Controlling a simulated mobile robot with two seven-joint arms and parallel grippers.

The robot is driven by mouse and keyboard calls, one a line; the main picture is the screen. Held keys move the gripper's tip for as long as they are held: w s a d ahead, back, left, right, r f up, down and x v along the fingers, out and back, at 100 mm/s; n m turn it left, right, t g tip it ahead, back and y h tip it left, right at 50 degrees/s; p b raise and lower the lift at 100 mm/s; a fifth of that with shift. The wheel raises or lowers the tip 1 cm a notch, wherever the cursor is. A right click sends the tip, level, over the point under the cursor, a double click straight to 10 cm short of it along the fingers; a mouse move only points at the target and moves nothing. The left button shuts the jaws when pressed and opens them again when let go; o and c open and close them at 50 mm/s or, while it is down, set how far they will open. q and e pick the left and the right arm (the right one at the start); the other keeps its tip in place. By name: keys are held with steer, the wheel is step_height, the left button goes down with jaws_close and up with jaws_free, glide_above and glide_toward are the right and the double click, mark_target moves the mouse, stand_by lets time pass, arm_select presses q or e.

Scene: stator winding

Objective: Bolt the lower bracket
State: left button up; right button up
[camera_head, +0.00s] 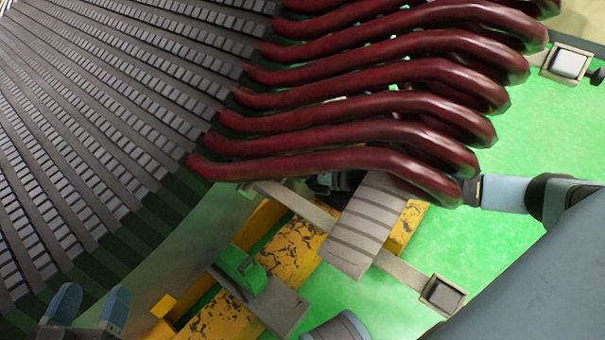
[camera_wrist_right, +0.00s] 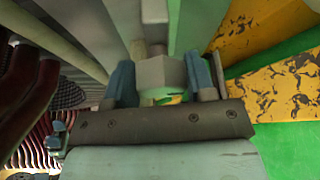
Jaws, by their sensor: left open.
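The lower bracket seems to be the grey ribbed block (camera_head: 362,228) with flat strap arms under the lowest red coil in the head view. One strap ends in a dark square socket (camera_head: 443,293). My left gripper (camera_head: 90,308) is open and empty at the bottom left, well apart from the bracket. My right arm comes in from the right, and its gripper is mostly hidden behind the coil. In the right wrist view, my right gripper (camera_wrist_right: 161,82) has its blue fingers against both sides of a grey hexagonal bolt head (camera_wrist_right: 160,72), below a pale block (camera_wrist_right: 153,12).
Several dark red coils (camera_head: 390,75) overhang the bracket. The slotted stator wall (camera_head: 100,110) fills the left. A worn yellow frame (camera_head: 295,250) lies below, with another grey bracket piece (camera_head: 275,305) on it. The green floor (camera_head: 510,120) is open at the right.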

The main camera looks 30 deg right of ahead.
steer(key=c, duration=0.4)
arm_select(q)
steer(key=shift+r, duration=0.1)
steer(key=shift+r, duration=0.15)
arm_select(e)
steer(key=shift+m+p, duration=0.5)
steer(key=shift+m, duration=0.1)
steer(key=shift+y, duration=0.4)
steer(key=m+p, duration=0.1)
steer(key=m, duration=0.1)
steer(key=shift+f+m+t+y, duration=0.1)
steer(key=shift+m+t+y, duration=0.3)
steer(key=shift+m+y+p, duration=0.35)
steer(key=shift+m+y, duration=0.05)
steer(key=shift+m, duration=0.3)
arm_select(q)
steer(key=shift+s+d+f+n+g, duration=0.35)
steer(key=shift+s+d+n+g, duration=0.25)
steer(key=shift+n, duration=0.3)
steer(key=shift+a+r, duration=0.1)
steer(key=shift+a, duration=0.05)
arm_select(e)
steer(key=shift+m+t, duration=0.3)
